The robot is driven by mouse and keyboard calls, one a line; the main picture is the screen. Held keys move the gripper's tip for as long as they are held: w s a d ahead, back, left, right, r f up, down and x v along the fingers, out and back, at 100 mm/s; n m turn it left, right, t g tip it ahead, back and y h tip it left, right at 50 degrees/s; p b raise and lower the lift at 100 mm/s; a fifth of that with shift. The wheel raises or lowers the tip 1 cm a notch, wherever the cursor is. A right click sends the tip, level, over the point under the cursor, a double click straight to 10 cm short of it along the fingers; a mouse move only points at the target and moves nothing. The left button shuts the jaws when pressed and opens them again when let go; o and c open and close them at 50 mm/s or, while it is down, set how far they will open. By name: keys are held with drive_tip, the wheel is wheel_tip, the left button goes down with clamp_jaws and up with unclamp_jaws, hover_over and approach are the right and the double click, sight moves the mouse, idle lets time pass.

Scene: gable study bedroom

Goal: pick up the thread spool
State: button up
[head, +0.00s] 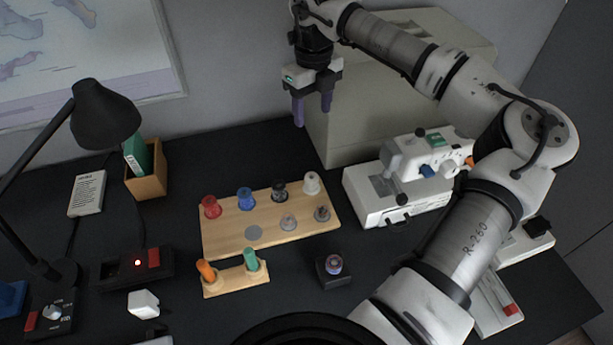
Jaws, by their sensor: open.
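Several thread spools stand on a light wooden rack (225,239): a red spool (211,206), a blue spool (245,198), a black spool (280,190) and a white spool (312,183) along the back, with greyish ones in front. Which spool the task means cannot be told. My gripper (312,112) points downward with its purple fingers apart and empty, high above the desk and behind the rack in the picture.
A white sewing machine (370,197) stands right of the rack, before a large beige case (335,135). A small wooden stand (235,284) holds orange and green handled items. A black lamp (105,115) and a box with a red light (115,271) are left.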

wheel_tip(320, 180, down, 8)
drive_tip(key=b, duration=0.6)
hover_over(311, 178)
drive_tip(key=f, duration=0.4)
drive_tip(key=f+p, duration=0.1)
drive_tip(key=f, duration=0.2)
drive_tip(key=shift+d+f, duration=0.2)
drive_tip(key=shift+f, duration=0.2)
drive_tip(key=shift+s+a+f+p, duration=0.15)
drive_tip(key=shift+f+p, duration=0.25)
drive_tip(key=shift+f, duration=0.95)
drive_tip(key=shift+s+a+f+p, duration=0.1)
drive_tip(key=shift+f+p, duration=0.25)
drive_tip(key=shift+f, duration=1)
drive_tip(key=c, duration=1.1)
drive_tip(key=shift+o, duration=0.2)
drive_tip(key=shift+r, duration=0.1)
wheel_tip(311, 178, up, 20)
drive_tip(key=b, duration=0.2)
drive_tip(key=shift+b, duration=0.3)
